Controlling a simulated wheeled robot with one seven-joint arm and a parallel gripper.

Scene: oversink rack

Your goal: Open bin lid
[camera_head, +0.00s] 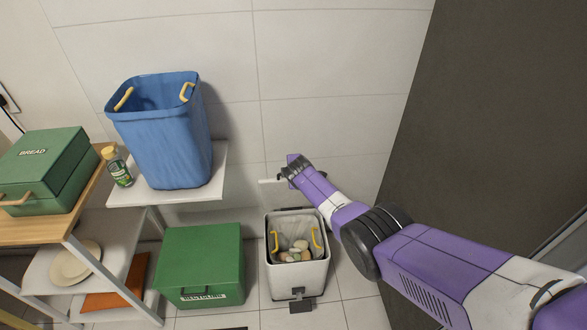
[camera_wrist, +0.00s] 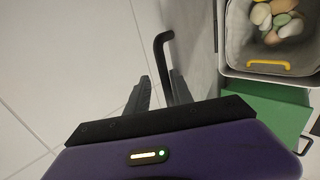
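The white bin (camera_head: 300,276) stands on the floor against the wall. It is open at the top, showing a grey liner with yellow handles and several rounded, stone-like items. Its inside also shows at the upper right of the wrist view (camera_wrist: 238,40). A pale panel (camera_head: 268,193), apparently the raised lid, stands behind the bin, partly hidden by my gripper (camera_head: 288,176). In the wrist view my gripper (camera_wrist: 160,92) has its fingers apart. A black bent bar (camera_wrist: 161,58), apparently the lid's handle, runs between them, close to the right finger. I cannot tell whether they touch.
A green recycling box (camera_head: 200,262) stands left of the bin. A blue basket (camera_head: 165,140) stands on a white shelf above it. A green bread box (camera_head: 45,170) and a bottle (camera_head: 118,168) are farther left. A dark panel (camera_head: 490,110) rises at right.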

